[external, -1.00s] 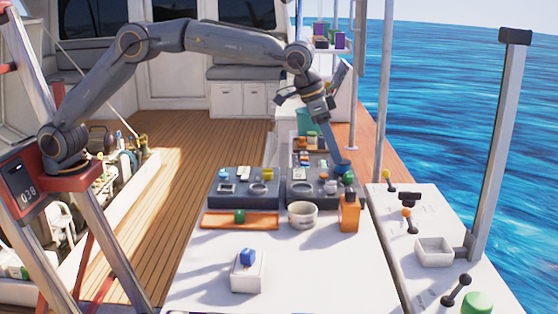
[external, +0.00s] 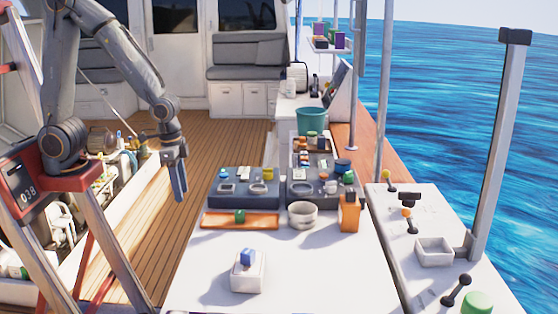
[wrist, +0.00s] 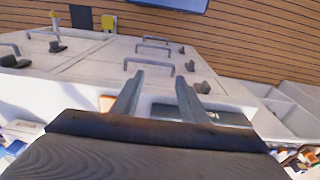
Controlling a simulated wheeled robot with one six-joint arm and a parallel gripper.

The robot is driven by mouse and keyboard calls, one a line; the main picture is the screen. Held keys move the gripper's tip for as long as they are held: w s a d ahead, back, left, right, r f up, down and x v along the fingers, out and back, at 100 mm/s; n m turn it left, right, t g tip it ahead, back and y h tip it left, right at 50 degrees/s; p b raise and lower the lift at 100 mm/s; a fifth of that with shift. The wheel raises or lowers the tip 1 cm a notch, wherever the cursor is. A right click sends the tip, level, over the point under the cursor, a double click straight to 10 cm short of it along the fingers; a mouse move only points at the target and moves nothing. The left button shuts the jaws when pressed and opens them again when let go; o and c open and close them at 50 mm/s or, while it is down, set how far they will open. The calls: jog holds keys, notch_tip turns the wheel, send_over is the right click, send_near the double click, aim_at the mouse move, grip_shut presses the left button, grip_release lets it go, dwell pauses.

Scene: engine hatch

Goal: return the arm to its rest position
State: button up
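My arm is folded at the left in the external view, with its elbow raised past the top edge and its forearm hanging down. My gripper (external: 177,190) points downward above the wooden deck, left of the white table and apart from it. In the wrist view my gripper (wrist: 158,92) shows two grey fingers spread apart with nothing between them. The fingertips are clear of any surface, as far as I can tell.
The white table (external: 200,270) carries a white box (external: 247,275) with a blue cube, an orange tray (external: 215,220), a round bowl (external: 301,214) and an orange bottle (external: 349,214). Wooden deck (external: 215,140) lies open. White panels with handles (wrist: 105,60) show in the wrist view.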

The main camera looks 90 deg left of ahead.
jog(key=s, duration=0.2)
jog(key=s+f, duration=0.1)
jog(key=s, duration=0.2)
jog(key=shift+a+f, duration=0.15)
jog(key=shift+f, duration=0.05)
dwell(0.8)
